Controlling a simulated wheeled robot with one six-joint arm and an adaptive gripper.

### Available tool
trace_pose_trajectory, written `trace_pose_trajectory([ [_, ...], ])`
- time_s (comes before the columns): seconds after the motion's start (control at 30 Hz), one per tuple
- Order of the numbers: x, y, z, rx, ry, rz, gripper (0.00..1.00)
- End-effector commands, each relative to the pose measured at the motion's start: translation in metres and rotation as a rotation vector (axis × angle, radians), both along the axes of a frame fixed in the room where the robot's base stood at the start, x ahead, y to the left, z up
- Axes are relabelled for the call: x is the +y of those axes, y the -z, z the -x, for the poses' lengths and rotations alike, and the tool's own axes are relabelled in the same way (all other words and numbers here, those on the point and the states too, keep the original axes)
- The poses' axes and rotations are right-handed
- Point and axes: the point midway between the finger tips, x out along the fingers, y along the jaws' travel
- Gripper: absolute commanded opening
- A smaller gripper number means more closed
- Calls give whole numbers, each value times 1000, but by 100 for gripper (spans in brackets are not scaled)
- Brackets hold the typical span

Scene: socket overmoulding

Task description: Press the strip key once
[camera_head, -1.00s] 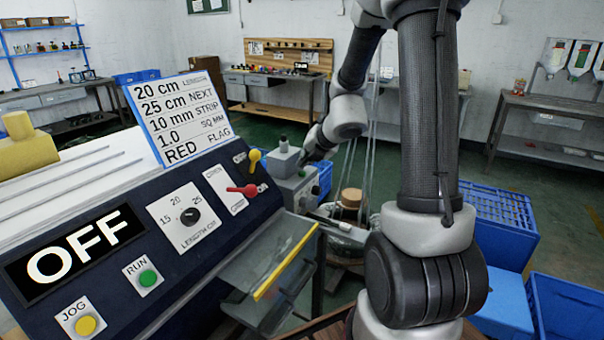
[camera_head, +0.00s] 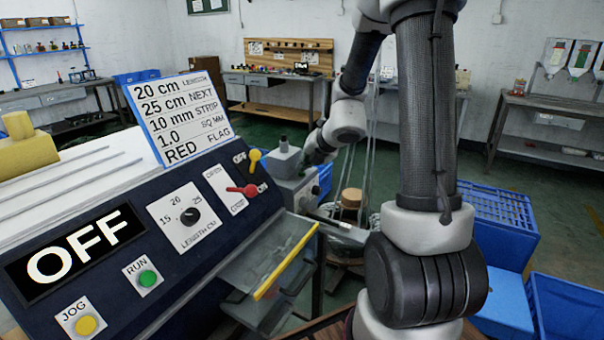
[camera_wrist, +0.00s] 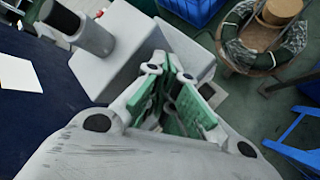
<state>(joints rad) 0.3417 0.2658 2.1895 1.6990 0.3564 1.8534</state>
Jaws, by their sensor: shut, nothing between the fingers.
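No key labelled STRIP can be read in either view. A grey box unit (camera_head: 297,188) with a raised block on top stands at the right end of the dark control panel (camera_head: 205,262). A small dark round spot shows on its right face. In the wrist view the grey unit (camera_wrist: 112,62) is close below my gripper (camera_wrist: 178,82), with a dark-capped cylinder at its upper left. My fingers, with green pads, are shut and empty over the unit's right side. Whether they touch it I cannot tell. In the head view my fingertips are hidden near the unit.
The panel carries an OFF display (camera_head: 75,252), a green RUN button (camera_head: 148,278), a yellow JOG button (camera_head: 86,325), a length dial (camera_head: 189,216) and red (camera_head: 243,190) and yellow levers (camera_head: 254,160). A wire coil stand (camera_wrist: 262,40) and blue crates (camera_head: 503,215) are at the right.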

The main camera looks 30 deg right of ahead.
Motion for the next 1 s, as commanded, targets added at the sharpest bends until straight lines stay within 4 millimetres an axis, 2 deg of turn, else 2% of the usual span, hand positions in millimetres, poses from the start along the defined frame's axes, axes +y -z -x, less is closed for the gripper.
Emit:
trace_pose_trajectory([
  [0.67,0,5,0,1,-1,0,0],
  [1.0,0,-10,0,0,-1,1,0],
])
